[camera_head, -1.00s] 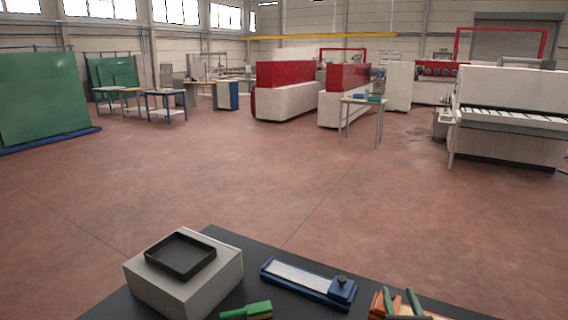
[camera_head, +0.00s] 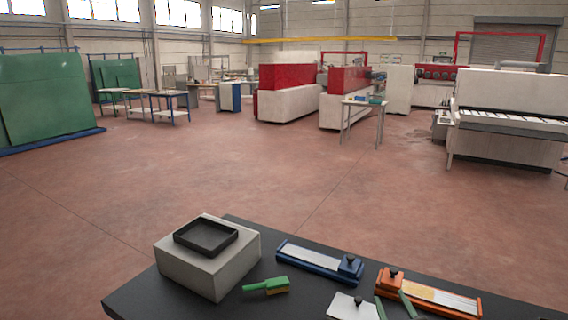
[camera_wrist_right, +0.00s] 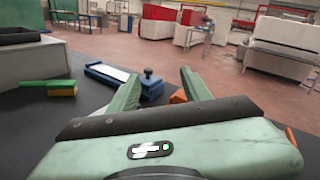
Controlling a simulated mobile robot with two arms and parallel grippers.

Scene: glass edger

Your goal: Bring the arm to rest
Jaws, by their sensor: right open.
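My right gripper (camera_head: 394,298) shows at the bottom edge of the head view, low over the near right part of the dark table (camera_head: 135,297). Its two green fingers are apart with nothing between them. Most of my right arm is out of the head view. My left gripper is in neither view.
Open floor (camera_head: 250,180) lies beyond.

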